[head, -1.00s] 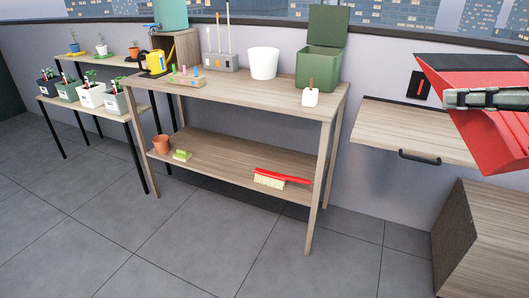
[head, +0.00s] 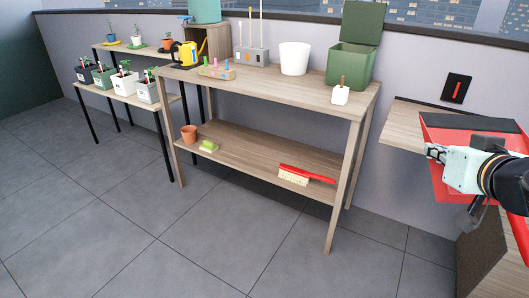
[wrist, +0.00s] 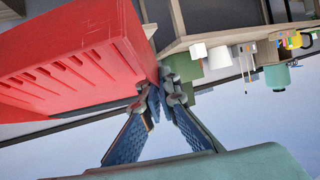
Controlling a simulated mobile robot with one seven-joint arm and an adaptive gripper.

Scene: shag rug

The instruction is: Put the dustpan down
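The red dustpan (head: 473,121) is at the right of the head view, tilted, in front of the wall shelf; I cannot tell whether it touches the shelf. My gripper (head: 436,153) is across it and hides part of it. In the wrist view the dustpan (wrist: 70,62) fills the upper left, its ribbed red face toward the camera. The blue fingers of my gripper (wrist: 167,98) come together at the dustpan's edge and seem shut on it; the exact grip point is partly hidden.
A wall shelf (head: 403,128) is behind the dustpan, with a wooden cabinet (head: 485,252) below. The floor in front is clear.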

